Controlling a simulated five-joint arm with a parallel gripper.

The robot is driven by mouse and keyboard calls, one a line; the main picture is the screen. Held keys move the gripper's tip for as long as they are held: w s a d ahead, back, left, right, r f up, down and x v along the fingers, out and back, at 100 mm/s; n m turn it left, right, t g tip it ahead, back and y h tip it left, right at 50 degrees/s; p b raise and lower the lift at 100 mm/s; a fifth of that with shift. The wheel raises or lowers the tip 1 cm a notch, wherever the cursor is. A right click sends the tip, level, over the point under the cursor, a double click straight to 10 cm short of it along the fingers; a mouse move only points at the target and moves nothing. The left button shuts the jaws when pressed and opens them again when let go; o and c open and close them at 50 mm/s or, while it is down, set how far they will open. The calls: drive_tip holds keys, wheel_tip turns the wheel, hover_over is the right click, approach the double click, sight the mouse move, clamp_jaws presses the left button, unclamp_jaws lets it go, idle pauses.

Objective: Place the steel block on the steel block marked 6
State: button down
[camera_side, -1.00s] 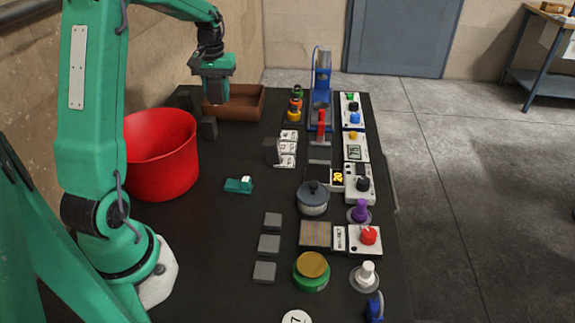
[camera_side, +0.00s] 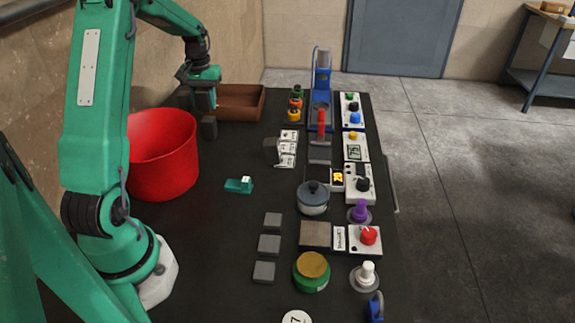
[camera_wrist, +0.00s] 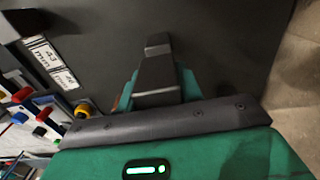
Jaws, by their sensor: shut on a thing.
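My gripper (camera_side: 203,97) is at the far left of the table, beside the brown tray. It is shut on a dark steel block (camera_wrist: 157,78), which fills the space between the fingers in the wrist view. Another small dark block (camera_side: 208,127) stands on the table just below my gripper; a dark block top (camera_wrist: 158,42) also shows beyond the held block in the wrist view. A dark upright block (camera_side: 270,151) stands mid-table beside several white number cards (camera_side: 288,147). I cannot read a 6 on any block.
A red bin (camera_side: 163,155) stands near my arm base. A brown tray (camera_side: 245,103) is at the back. A blue press (camera_side: 322,85) and control boxes line the right. The left middle is mostly clear.

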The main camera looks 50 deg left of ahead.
sight(206, 109)
drive_tip(key=shift+f, duration=1.4)
drive_tip(key=shift+f, duration=0.1)
drive_tip(key=c, duration=0.9)
unclamp_jaws()
drive_tip(key=shift+f, duration=0.15)
drive_tip(key=shift+r, duration=0.2)
wheel_tip(206, 109, up, 12)
drive_tip(key=shift+f, duration=0.1)
